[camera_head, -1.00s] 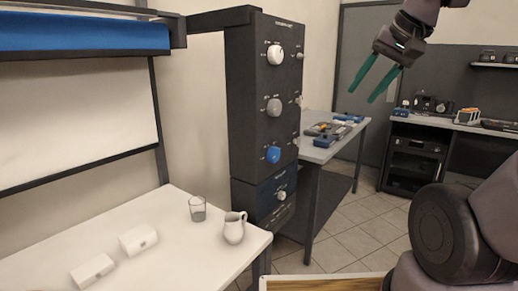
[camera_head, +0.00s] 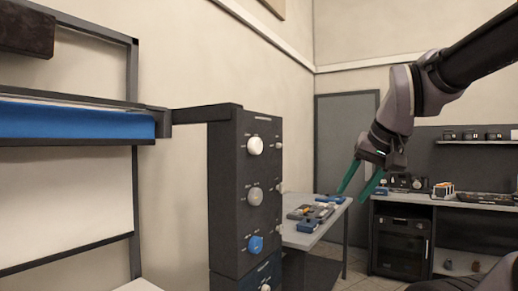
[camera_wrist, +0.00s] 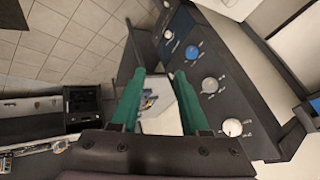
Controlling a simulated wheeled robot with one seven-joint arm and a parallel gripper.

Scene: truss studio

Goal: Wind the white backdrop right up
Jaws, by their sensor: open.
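The white backdrop (camera_head: 65,205) hangs at the left of the head view inside a dark frame, below a blue roll (camera_head: 75,122). A dark control column (camera_head: 228,175) stands right of it. The column has a white knob (camera_head: 255,145), a grey knob (camera_head: 254,195) and a blue knob (camera_head: 255,243), top to bottom. These also show in the wrist view: white knob (camera_wrist: 232,127), grey knob (camera_wrist: 210,85), blue knob (camera_wrist: 192,52). My gripper (camera_head: 351,197), with green fingers, is open and empty, right of the column and touching no knob.
A grey table (camera_head: 310,230) with tools stands behind the column. A dark bench with a cabinet (camera_head: 402,240) stands at the back right. A beam (camera_head: 190,112) joins the column to the backdrop frame. Tiled floor (camera_wrist: 60,45) shows in the wrist view.

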